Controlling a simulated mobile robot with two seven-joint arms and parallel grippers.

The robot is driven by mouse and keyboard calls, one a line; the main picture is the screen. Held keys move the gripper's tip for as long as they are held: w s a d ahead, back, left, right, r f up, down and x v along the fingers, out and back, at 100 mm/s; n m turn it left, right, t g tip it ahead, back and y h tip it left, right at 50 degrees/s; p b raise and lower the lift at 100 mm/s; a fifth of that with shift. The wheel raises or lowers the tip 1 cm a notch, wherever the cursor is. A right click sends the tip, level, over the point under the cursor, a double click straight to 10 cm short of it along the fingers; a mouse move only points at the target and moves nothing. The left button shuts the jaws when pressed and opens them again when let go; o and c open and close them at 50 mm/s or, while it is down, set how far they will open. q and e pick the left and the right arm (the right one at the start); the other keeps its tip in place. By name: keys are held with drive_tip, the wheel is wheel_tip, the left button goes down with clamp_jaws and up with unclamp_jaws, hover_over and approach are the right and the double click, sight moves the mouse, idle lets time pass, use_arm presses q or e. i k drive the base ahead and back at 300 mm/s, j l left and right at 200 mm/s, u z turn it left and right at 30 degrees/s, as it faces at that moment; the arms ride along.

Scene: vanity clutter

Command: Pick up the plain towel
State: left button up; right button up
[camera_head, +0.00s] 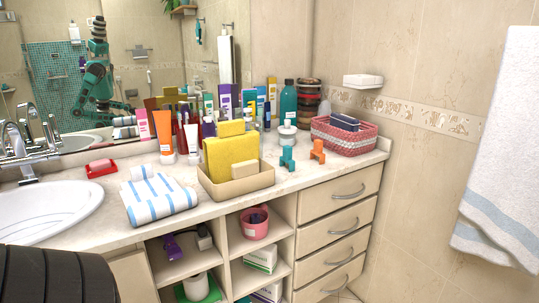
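A folded white towel with blue stripes (160,199) lies on the counter between the sink and a tan box. A larger white towel (503,150) hangs at the right edge; it is plain apart from a pale blue band low down. A yellow, cloth-like piece (229,158) stands in the tan box (236,188); I cannot tell if it is a towel. Neither gripper shows directly. A black ribbed part, probably of my arm, fills the lower left corner.
The sink (45,212) and faucet (22,150) are at left. Bottles and tubes crowd the back of the counter. A pink basket (344,136) stands at the right end. Small teal (287,160) and orange (317,152) objects stand before it. Open shelves and drawers lie below.

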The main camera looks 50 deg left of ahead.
sight(234, 145)
drive_tip(key=u, duration=1.3)
